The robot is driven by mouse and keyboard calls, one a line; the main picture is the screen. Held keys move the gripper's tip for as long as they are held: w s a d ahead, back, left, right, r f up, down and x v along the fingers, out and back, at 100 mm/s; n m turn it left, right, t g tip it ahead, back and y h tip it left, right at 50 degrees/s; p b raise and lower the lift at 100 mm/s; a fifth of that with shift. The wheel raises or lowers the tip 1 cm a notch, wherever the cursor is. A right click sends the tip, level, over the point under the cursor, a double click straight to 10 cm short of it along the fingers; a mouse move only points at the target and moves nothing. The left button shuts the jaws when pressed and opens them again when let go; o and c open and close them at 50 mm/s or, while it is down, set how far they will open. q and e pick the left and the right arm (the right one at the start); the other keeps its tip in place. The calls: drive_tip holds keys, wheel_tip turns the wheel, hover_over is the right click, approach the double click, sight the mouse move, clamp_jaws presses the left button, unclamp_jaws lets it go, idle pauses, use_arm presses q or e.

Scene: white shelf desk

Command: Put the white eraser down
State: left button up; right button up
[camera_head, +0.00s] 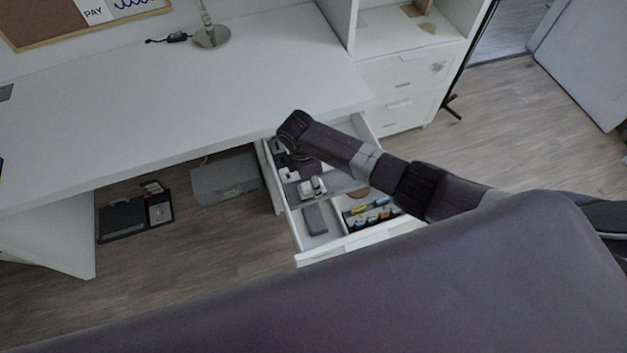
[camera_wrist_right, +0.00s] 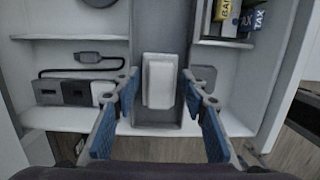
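The white eraser (camera_wrist_right: 160,84) lies in the grey middle compartment (camera_wrist_right: 160,30) of the open drawer (camera_head: 330,245). In the right wrist view it is between the fingertips of my right gripper (camera_wrist_right: 158,80), with a gap on each side. The fingers, with blue pads, are spread and do not visibly touch it. In the head view my right arm reaches over the drawer from the right, and a small white shape, seemingly the eraser (camera_head: 314,186), shows below its end. My left gripper is out of view.
A grey block (camera_wrist_right: 205,76) lies just right of the eraser. Labelled boxes (camera_wrist_right: 240,18) stand in the upper right compartment. A cable with a plug (camera_wrist_right: 88,58) and a black-and-white device (camera_wrist_right: 76,92) lie left. The white desk top (camera_head: 190,100) overhangs beside the drawer and is mostly clear.

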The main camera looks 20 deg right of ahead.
sight(308, 185)
drive_tip(key=shift+r, duration=0.1)
wheel_tip(308, 185, up, 12)
drive_tip(key=a, duration=0.1)
drive_tip(key=shift+a, duration=0.35)
